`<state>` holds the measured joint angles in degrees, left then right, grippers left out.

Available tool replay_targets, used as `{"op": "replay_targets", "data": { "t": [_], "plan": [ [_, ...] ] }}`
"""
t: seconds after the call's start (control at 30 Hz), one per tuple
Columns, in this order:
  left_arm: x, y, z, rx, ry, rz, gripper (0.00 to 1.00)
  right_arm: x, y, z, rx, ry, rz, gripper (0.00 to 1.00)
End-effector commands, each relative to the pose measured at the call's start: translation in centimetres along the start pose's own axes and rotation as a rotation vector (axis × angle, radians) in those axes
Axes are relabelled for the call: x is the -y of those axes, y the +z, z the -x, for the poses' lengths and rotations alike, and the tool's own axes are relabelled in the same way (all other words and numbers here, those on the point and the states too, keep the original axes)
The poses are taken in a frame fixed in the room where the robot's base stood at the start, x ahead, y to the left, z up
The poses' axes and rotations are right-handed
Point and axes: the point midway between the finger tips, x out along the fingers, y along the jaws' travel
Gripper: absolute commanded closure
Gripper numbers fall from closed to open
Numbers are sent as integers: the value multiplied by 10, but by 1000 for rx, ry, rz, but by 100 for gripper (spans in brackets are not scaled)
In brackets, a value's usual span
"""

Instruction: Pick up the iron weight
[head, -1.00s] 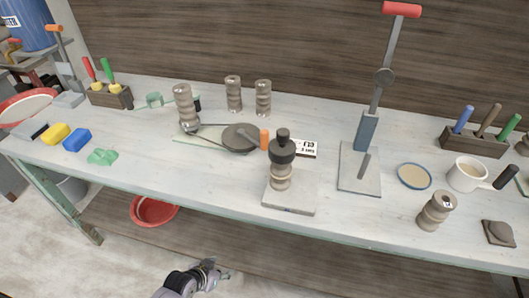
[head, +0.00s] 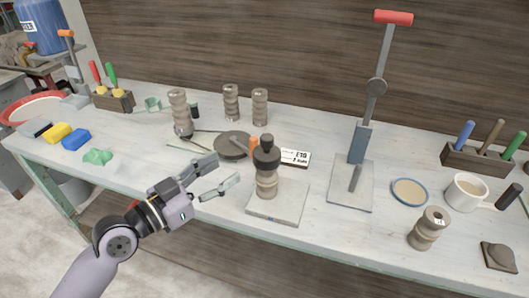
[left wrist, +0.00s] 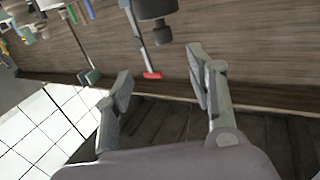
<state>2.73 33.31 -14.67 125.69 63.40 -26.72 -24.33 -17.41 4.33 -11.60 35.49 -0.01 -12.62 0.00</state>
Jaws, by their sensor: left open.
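The iron weight (head: 267,156), dark with a round knob on top, sits upright on a ribbed clay piece (head: 266,183), which stands on a square grey board (head: 290,207). In the left wrist view the weight (left wrist: 156,10) shows upside down at the top edge, partly cut off, beyond the fingertips. My left gripper (head: 224,171) is open and empty, left of the weight and apart from it. Its two fingers (left wrist: 160,68) are spread in the left wrist view with nothing between them. My right gripper is not in view.
Behind the weight lie a dark round disc (head: 233,145) and a white label card (head: 295,158). A tall red-handled lever press (head: 362,145) stands to the right. A plate (head: 409,192), a mug (head: 466,191) and a clay piece (head: 428,229) are farther right.

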Motion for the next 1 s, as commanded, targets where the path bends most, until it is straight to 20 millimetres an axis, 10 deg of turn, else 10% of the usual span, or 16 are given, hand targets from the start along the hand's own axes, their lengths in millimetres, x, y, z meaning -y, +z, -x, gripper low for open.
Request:
{"op": "replay_targets", "data": {
  "t": [0.4, 1.0],
  "plan": [
    [1, -3, -86, 0, -2, 3, 49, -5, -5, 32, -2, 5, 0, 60],
    [4, -5, -148, 1, -2, 2, 49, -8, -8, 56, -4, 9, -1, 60]
  ]
}}
